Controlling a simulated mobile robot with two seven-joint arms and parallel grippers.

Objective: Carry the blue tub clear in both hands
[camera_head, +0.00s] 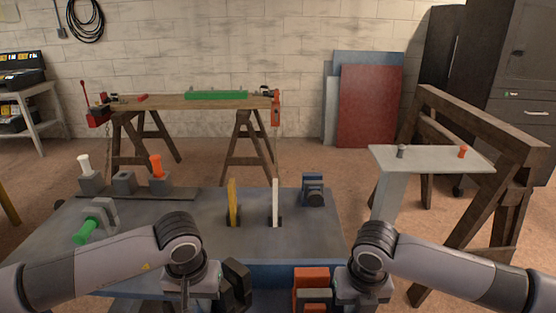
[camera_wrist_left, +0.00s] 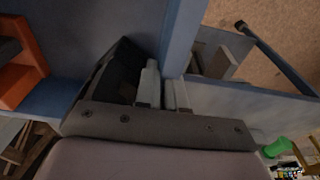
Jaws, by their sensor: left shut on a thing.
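The blue tub (camera_head: 275,272) is low at the bottom centre in the head view, between my two hands and mostly cut off. Its blue side wall (camera_wrist_left: 184,35) runs down to the fingers in the left wrist view. My left gripper (camera_head: 200,302) is shut on this wall, with the grey fingertips (camera_wrist_left: 164,92) close together in the wrist view. A dark tilted block (camera_head: 236,284) and an orange block (camera_head: 311,279) show by the tub. The right hand (camera_head: 362,298) is at the bottom right of the tub; its fingertips are hidden.
The grey bench top (camera_head: 150,235) carries a green-handled clamp (camera_head: 87,231), yellow (camera_head: 233,203) and white (camera_head: 275,203) upright pieces, and a dark blue device (camera_head: 313,190). A small pale table (camera_head: 430,158) and wooden trestle (camera_head: 480,120) stand right. Floor shows between bench and trestle.

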